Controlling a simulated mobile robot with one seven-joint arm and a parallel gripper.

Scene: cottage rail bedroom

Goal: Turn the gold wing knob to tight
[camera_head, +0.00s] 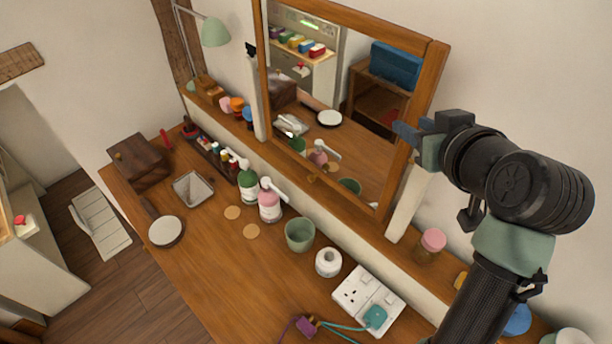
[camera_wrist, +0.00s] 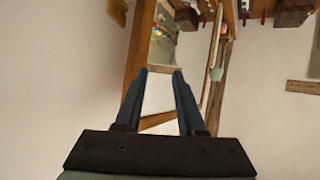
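The wooden-framed tilting mirror (camera_head: 432,80) stands between two pale posts on the wooden ledge. A small dark knob-like piece (camera_head: 251,50) shows at its left post. I cannot clearly make out a gold wing knob in either view; the top of the right post is hidden behind my gripper. My gripper (camera_head: 403,132) is beside the mirror's right edge, near that post. In the wrist view my gripper (camera_wrist: 160,72) has its two blue fingers apart, with nothing visible between them. The mirror frame (camera_wrist: 140,50) lies beyond the fingers there.
The tabletop holds a green pot (camera_head: 300,235), a white roll (camera_head: 328,263), a pink pump bottle (camera_head: 269,205) and a socket plate (camera_head: 367,299) with cables. A pink-lidded jar (camera_head: 431,245) stands on the ledge below my arm. A green lamp (camera_head: 214,32) is at the back left.

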